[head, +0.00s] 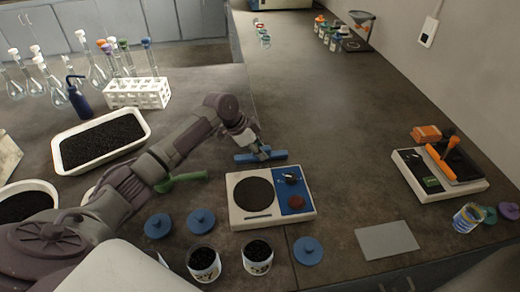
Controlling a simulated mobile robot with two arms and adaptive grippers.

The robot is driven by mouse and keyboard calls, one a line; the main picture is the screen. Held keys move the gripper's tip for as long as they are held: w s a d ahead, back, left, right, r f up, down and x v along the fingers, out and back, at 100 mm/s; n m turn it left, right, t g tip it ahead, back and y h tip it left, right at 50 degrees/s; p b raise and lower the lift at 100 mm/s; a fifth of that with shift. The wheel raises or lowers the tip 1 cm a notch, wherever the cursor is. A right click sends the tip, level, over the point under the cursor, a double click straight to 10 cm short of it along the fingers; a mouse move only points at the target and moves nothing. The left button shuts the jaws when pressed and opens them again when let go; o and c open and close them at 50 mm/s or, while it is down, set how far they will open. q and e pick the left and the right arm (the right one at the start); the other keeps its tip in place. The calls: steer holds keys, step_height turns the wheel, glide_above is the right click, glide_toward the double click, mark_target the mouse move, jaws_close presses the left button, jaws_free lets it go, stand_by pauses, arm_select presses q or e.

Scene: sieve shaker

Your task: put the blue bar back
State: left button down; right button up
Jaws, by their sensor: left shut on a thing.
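The blue bar (275,156) is held level just behind the white and blue shaker base (253,216). My left gripper (261,152) is shut on the middle of the bar, and its fingers hide part of it. The shaker has a dark round plate, a black knob and a red round button. I cannot tell how high the bar is above the bench. My right gripper is not in view.
A second device (434,191) with an orange bar (438,160) stands at the right. Blue lids (308,251), two jars of dark grains (204,262) and a grey plate (387,240) lie in front. A white tray (64,166) stands left.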

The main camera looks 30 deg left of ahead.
arm_select(q)
steer(key=c, duration=1.4)
jaws_free()
steer(key=shift+f, duration=0.15)
steer(key=o, duration=0.5)
steer(key=shift+c, duration=0.2)
steer(key=shift+r, duration=0.25)
steer(key=v, duration=1.2)
